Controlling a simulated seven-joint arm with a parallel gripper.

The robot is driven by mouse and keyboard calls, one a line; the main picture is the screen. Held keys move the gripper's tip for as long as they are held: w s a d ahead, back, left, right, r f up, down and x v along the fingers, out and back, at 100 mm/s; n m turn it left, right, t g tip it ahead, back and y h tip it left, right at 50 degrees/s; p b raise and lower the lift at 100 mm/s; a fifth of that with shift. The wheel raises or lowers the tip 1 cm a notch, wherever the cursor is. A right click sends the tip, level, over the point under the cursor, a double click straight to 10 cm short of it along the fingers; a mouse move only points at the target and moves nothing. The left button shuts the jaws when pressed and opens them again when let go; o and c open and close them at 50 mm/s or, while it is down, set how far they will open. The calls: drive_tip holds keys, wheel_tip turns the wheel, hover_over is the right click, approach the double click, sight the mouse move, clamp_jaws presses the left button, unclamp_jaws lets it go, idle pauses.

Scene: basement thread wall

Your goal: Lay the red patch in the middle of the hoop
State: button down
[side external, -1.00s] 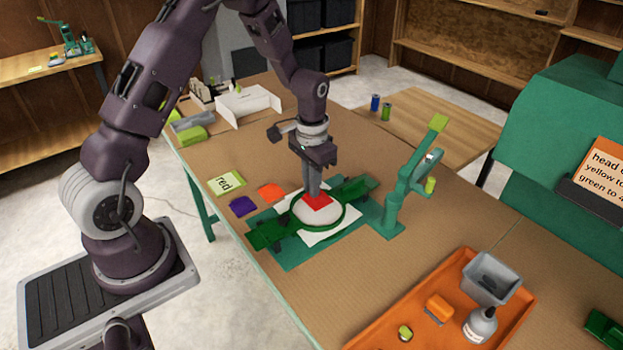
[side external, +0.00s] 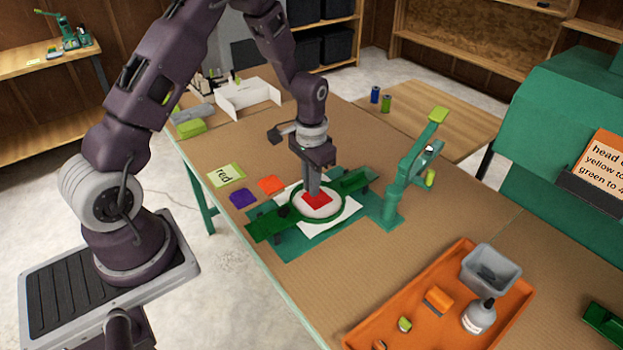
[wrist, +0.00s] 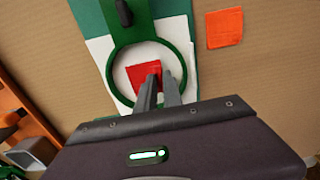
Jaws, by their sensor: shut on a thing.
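The red patch (side external: 321,202) is a small square inside the green hoop (side external: 294,212), over the white cloth stretched there. My gripper (side external: 314,190) points down into the hoop and is shut on the patch's edge. In the wrist view the patch (wrist: 141,75) lies around the middle of the ring (wrist: 112,62), slightly turned, with my fingertips (wrist: 158,88) at its lower right side. The fingers hide part of the patch. I cannot tell whether its whole underside touches the cloth.
A green upright press (side external: 405,180) stands close on the right. An orange tray (side external: 400,318) with a bottle and grey bin sits in front.

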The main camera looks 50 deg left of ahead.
drive_tip(key=shift+f, duration=0.55)
drive_tip(key=c, duration=1.4)
unclamp_jaws()
wheel_tip(320, 180, up, 7)
drive_tip(key=shift+r, duration=0.1)
